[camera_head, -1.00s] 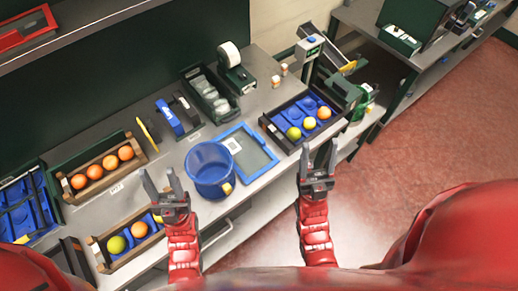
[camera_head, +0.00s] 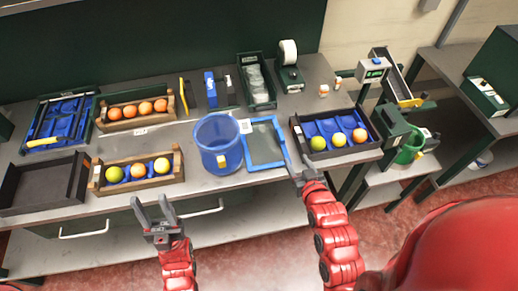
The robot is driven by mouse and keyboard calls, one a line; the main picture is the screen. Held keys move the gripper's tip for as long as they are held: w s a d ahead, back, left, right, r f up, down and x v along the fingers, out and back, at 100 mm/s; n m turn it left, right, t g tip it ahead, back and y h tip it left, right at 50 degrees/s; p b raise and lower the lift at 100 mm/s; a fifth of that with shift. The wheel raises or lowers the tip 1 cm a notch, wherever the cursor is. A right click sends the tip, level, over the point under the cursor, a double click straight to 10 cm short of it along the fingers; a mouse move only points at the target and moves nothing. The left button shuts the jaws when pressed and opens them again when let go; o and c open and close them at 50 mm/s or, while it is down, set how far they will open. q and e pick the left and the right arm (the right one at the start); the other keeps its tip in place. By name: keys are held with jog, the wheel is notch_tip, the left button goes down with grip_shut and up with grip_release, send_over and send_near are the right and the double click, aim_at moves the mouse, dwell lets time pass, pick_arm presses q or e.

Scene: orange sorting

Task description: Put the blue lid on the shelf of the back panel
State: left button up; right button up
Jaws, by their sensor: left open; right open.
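The blue lid (camera_head: 283,141), a flat blue rectangular frame with a grey see-through middle, lies on the bench just right of the blue bucket (camera_head: 208,150). The back panel (camera_head: 150,45) is dark green behind the bench; its shelf is out of view now. My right gripper (camera_head: 301,167) is open at the lid's near right corner, beside the right crate; I cannot tell whether it touches the lid. My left gripper (camera_head: 155,207) is open and empty, in front of the bench's near edge, left of the bucket.
A black crate (camera_head: 292,124) with fruit stands close right of the lid. A wooden crate (camera_head: 97,184) with fruit is left of the bucket. A tape dispenser (camera_head: 291,77) and a green bin (camera_head: 245,68) stand behind the lid. Little bench is free around it.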

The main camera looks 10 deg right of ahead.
jog(key=w+f+b, duration=0.1)
jog(key=b, duration=0.1)
jog(key=w+a+f+b, duration=0.1)
jog(key=w+b, duration=0.1)
jog(key=shift+w+f, duration=0.2)
jog(key=b, duration=1)
send_near(281, 135)
jog(key=x, duration=0.2)
jog(key=f+x, duration=0.1)
jog(key=x, duration=0.2)
jog(key=shift+s, duration=0.25)
jog(key=shift+w, duration=0.4)
jog(key=shift+w+r+p, duration=0.15)
jog(key=shift+w+p, duration=0.2)
jog(key=p+x, duration=0.1)
jog(key=x, duration=0.3)
jog(key=shift+w+r+p, duration=0.1)
jog(key=shift+w+p, duration=0.05)
jog(key=shift+p, duration=0.25)
jog(key=shift+w, duration=0.2)
grip_shut()
